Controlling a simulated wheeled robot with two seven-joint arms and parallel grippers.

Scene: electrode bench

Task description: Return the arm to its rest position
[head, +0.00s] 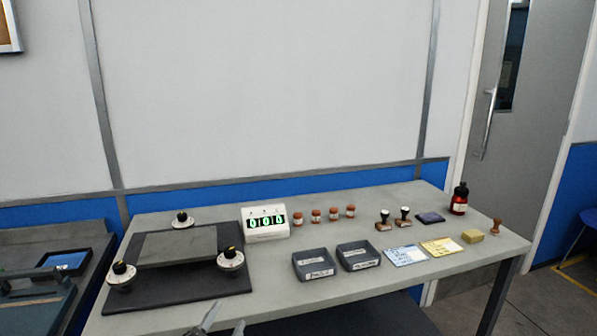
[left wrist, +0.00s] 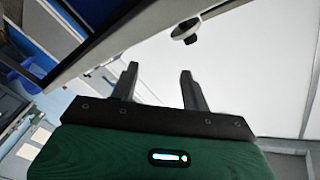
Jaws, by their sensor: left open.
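My left gripper (head: 222,322) shows only as fingertips at the bottom edge of the head view, in front of the bench's near edge and apart from the things on it. In the left wrist view the left gripper (left wrist: 160,78) has its two dark fingers spread, with nothing between them. The rest of the left arm is out of the head view. My right gripper is in neither view.
The grey bench (head: 300,270) carries a dark plate with dials (head: 231,262), a counter display (head: 265,223), two grey trays (head: 315,264), several small jars (head: 298,219), stamps (head: 404,216), cards (head: 405,256) and a dark red bottle (head: 460,199). A side table (head: 60,236) stands at left.

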